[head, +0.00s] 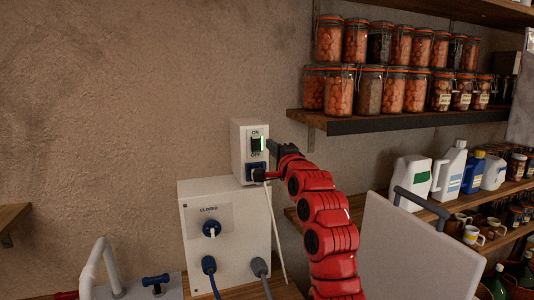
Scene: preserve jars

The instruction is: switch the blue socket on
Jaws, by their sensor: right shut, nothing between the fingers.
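The blue socket (256,171) sits low on a pale box fixed to the wall, with a plug and a pale cable at it. Above it on the same box is a dark rocker switch (255,145) between the marks ON and OFF. A green light shows along the switch's right edge. My right gripper (271,148) is shut and empty, with its tips just right of the switch. I cannot tell whether they touch it. My red right arm rises from below and covers part of the box's lower right. My left gripper is not in view.
A larger pale cabinet (190,240) marked CLOSED, with a blue knob and plugged cables, stands below. Shelves of preserve jars (340,92) and bottles (449,172) are at the right. A grey panel (405,250) stands at lower right. The wall left of the socket box is bare.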

